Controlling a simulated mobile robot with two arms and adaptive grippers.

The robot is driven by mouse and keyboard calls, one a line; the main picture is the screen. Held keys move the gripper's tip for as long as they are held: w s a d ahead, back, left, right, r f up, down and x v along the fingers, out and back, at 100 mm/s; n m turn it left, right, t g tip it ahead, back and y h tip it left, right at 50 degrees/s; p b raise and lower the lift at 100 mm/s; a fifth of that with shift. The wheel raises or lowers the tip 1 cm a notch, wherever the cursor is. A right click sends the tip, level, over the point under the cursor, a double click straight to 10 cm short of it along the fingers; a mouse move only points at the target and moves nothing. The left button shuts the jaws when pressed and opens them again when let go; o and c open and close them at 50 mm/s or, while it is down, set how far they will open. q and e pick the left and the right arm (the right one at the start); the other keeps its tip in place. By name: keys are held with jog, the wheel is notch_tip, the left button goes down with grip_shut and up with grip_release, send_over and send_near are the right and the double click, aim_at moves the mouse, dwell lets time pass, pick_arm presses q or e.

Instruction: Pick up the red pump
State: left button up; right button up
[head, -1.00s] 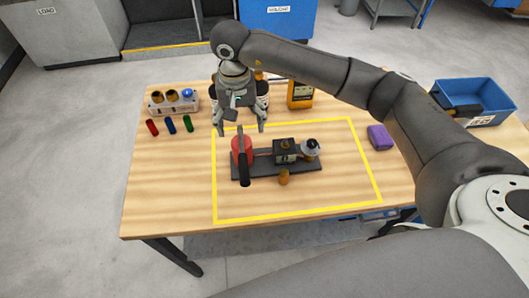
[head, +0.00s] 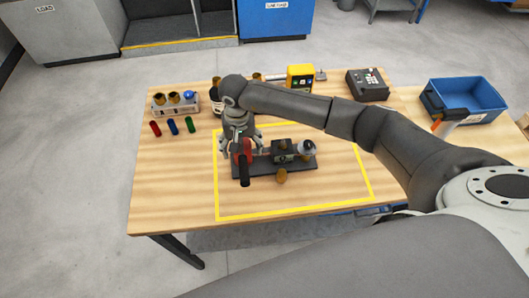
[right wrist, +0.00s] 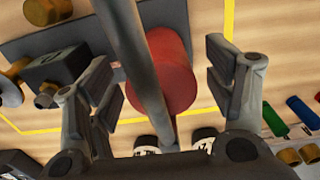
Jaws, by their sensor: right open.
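The red pump (head: 240,149) stands at the left end of a dark base plate (head: 276,170) inside the yellow outline on the table. Its black handle (head: 244,172) points toward the near side. My right gripper (head: 241,150) is over the pump, pointing down, and partly hides it. In the right wrist view the red pump body (right wrist: 175,75) lies between the two spread fingers (right wrist: 163,78), with a visible gap on each side. My left gripper is not in view.
A black block (head: 284,152) with fittings shares the plate. A brass piece (head: 282,176) sits in front. Red, blue and green cylinders (head: 173,127) lie at left. A yellow meter (head: 300,77), a grey box (head: 368,84) and a blue bin (head: 462,99) stand behind.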

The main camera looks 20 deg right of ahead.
grip_shut()
jog(key=shift+w+r, duration=0.2)
dwell(0.5)
jog(key=shift+r, duration=0.1)
